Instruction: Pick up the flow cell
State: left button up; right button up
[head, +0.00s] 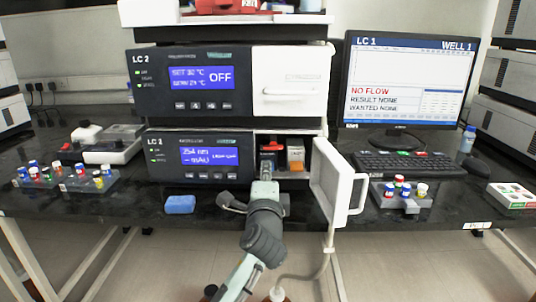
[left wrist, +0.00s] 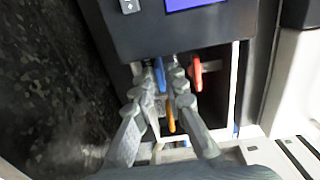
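My left gripper (head: 265,172) reaches in at the compartment's front, below the red-topped part. In the left wrist view, its two fingers (left wrist: 163,78) point into the compartment, close together. A blue part (left wrist: 159,74) shows between the tips, an orange one (left wrist: 171,116) lower between the fingers, and a red handle (left wrist: 197,74) just right. Contact is unclear. My right gripper is not in view.
The white door (head: 338,180) stands open right of the compartment. A blue block (head: 180,204) lies on the black bench at its left. Racks of capped vials stand left (head: 90,180) and right (head: 402,196). A monitor (head: 408,82) and keyboard (head: 405,165) are right.

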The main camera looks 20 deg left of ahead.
aim_at(268, 158)
pick_arm(q)
jog(key=shift+x, duration=1.15)
grip_shut()
jog(key=shift+r, duration=0.1)
